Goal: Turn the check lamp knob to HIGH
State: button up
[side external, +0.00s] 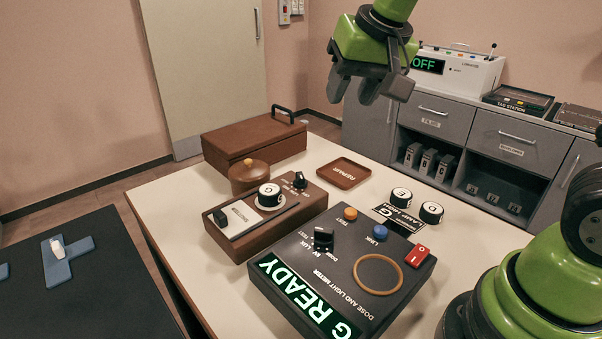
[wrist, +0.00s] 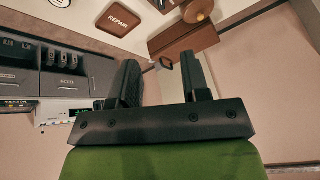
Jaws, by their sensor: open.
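A brown wooden unit (side external: 240,243) stands on the table with a small black knob (side external: 300,180) at its back right corner. I take this as the check lamp knob; its labels are too small to read, so its setting cannot be told. A round white-topped puck marked C (side external: 269,194) sits on the unit beside a pale plate with a black block (side external: 236,215). My gripper (side external: 351,96) is open and empty, high above the table's back edge, well above and right of the knob. Its open fingers also show in the wrist view (wrist: 162,78), where the knob is not seen.
In front is a black dose and light meter (side external: 343,292) reading "G READY", with its own black knob (side external: 323,238). A brown case (side external: 250,142), a round lidded pot (side external: 249,176), a REPAIR tray (side external: 343,172) and pucks E (side external: 401,196) and D (side external: 432,212) stand nearby.

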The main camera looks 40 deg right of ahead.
jog(key=w+f, duration=0.5)
jog(key=w, duration=0.1)
jog(key=g+h, duration=0.1)
send_near(301, 176)
jog(key=x, duration=0.9)
jog(key=shift+w, duration=0.15)
grip_shut()
